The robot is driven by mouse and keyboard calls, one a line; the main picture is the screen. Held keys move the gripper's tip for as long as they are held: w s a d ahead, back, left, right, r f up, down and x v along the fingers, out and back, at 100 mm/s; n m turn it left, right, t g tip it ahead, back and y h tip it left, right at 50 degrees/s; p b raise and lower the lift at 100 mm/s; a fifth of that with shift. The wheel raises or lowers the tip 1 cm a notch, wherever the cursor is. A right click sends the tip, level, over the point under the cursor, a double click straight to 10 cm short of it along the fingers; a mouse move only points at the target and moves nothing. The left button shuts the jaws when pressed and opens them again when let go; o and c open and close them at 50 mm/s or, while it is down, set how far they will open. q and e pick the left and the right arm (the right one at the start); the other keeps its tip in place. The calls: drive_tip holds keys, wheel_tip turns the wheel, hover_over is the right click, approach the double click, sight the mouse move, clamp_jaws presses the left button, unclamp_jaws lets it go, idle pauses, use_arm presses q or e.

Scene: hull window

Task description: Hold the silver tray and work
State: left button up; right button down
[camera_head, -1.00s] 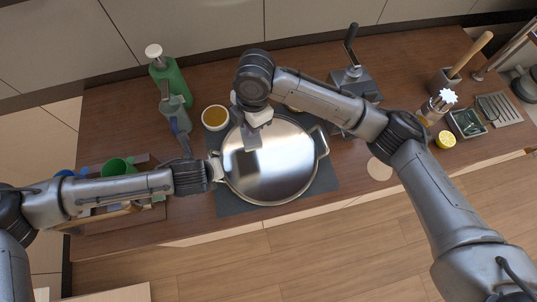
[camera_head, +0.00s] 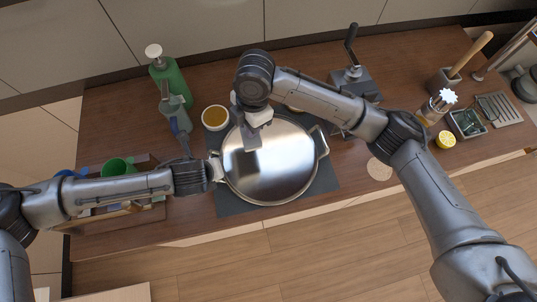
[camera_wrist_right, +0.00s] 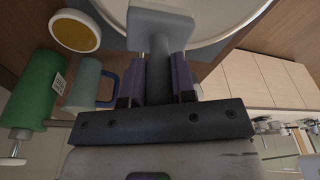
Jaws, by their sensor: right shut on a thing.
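The round silver tray (camera_head: 285,165) lies flat on a dark mat (camera_head: 232,206), with a handle at each side. My left gripper (camera_head: 215,170) is at the tray's left handle; whether its fingers are closed on it is too small to tell. My right gripper (camera_head: 254,122) is over the upper left part of the tray. In the right wrist view it (camera_wrist_right: 158,78) is shut on the grey handle of a tool (camera_wrist_right: 160,25) with a flat, block-like head. The head is at or just above the tray; contact cannot be told.
A bowl of amber contents (camera_head: 215,117), a grey-blue mug (camera_head: 172,103) and a green pump bottle (camera_head: 175,80) stand left of the tray. A green cup (camera_head: 117,167) is near my left forearm. A round coaster (camera_head: 379,169) and lemon half (camera_head: 446,140) lie to the right.

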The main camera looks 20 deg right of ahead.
use_arm(q)
drive_tip(key=o, duration=1.1)
drive_tip(key=shift+o, duration=0.5)
drive_tip(key=o, duration=0.5)
